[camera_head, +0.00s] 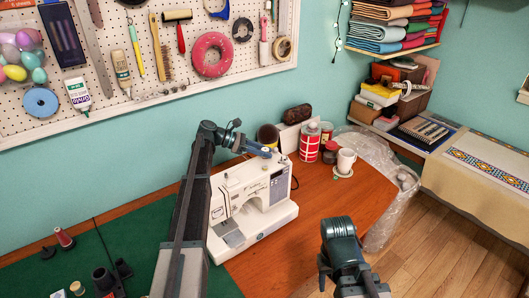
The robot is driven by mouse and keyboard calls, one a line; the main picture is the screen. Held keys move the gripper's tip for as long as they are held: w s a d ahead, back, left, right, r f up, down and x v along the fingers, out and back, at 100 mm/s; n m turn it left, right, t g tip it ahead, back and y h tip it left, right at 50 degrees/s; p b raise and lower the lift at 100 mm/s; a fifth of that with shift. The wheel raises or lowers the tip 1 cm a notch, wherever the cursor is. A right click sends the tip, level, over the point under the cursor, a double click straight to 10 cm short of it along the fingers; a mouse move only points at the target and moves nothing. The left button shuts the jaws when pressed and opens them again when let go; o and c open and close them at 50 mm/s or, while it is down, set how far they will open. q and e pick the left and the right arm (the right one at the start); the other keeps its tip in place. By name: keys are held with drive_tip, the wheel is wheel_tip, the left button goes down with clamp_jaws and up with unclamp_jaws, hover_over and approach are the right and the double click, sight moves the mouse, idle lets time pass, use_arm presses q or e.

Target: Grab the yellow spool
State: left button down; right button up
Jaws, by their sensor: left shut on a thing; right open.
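My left arm rises from the bottom, left of the white sewing machine (255,195). My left gripper (262,150) is at the back, above the top of the machine. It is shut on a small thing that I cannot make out. A dark brown and yellowish round thing (267,134) shows right behind the gripper. I cannot tell whether it is the yellow spool or whether the gripper touches it. A small pale yellowish spool (77,287) stands at the bottom left. My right gripper (338,228) is open, low over the right part of the wooden table, with nothing seen in it.
A red spool (64,238) stands on the green mat (135,240). Clear plastic (385,180) hangs at the table's right edge. Bare wood (300,235) lies before the machine.

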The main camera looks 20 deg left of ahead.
use_arm(q)
drive_tip(key=shift+r+p, duration=1.1)
drive_tip(key=shift+r, duration=0.1)
drive_tip(key=shift+s+d+r+p, duration=0.1)
drive_tip(key=shift+s+r+p, duration=0.35)
drive_tip(key=shift+r+p, duration=0.2)
drive_tip(key=s+d+r+p, duration=0.1)
drive_tip(key=s+d, duration=0.1)
drive_tip(key=s, duration=1.3)
